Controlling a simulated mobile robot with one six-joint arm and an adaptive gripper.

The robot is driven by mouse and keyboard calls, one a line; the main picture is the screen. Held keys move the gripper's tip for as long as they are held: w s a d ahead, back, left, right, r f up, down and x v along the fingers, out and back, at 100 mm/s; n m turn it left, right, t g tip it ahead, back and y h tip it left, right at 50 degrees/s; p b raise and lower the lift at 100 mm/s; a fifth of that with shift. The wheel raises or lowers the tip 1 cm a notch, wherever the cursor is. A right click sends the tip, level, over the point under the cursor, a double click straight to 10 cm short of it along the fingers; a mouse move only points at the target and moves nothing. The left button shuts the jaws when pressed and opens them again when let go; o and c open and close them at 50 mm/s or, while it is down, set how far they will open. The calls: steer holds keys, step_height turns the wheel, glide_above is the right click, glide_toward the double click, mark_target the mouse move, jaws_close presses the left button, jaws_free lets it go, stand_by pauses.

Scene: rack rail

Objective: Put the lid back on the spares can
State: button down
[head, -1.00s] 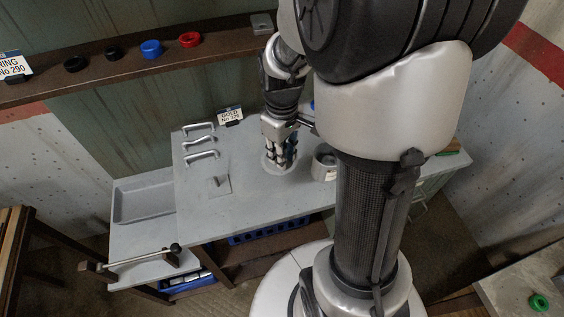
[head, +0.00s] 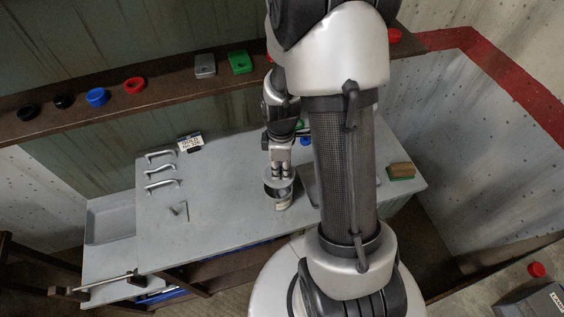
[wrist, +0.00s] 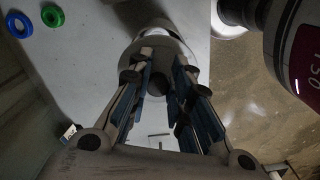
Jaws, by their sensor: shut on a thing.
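My gripper (head: 280,173) points down over the spares can (head: 284,204), which stands near the front edge of the grey bench. It is shut on the lid (head: 270,186), a round grey disc, which is at the can's top. In the wrist view my gripper (wrist: 163,68) has its blue-padded fingers around the lid's dark knob (wrist: 157,87). The lid's far rim shows beyond the fingertips in that view. The fingers hide part of the lid, and I cannot tell whether it is seated or just above the can.
Metal handles (head: 162,170) and a small plate (head: 178,212) lie on the bench to the left. A grey tray (head: 110,222) is at the far left. A brown-and-green block (head: 401,171) sits at the right. The shelf behind holds coloured rings (head: 97,97).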

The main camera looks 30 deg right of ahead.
mark_target(281, 175)
steer(key=shift+a+f+b, duration=0.2)
steer(key=shift+f+b, duration=0.3)
steer(key=shift+f, duration=0.25)
steer(key=shift+d+f+b, duration=0.15)
steer(key=shift+f+b, duration=1.6)
steer(key=shift+f, duration=0.5)
steer(key=shift+f, duration=0.15)
steer(key=c, duration=1.4)
jaws_free()
steer(key=shift+o, duration=0.5)
steer(key=o, duration=0.4)
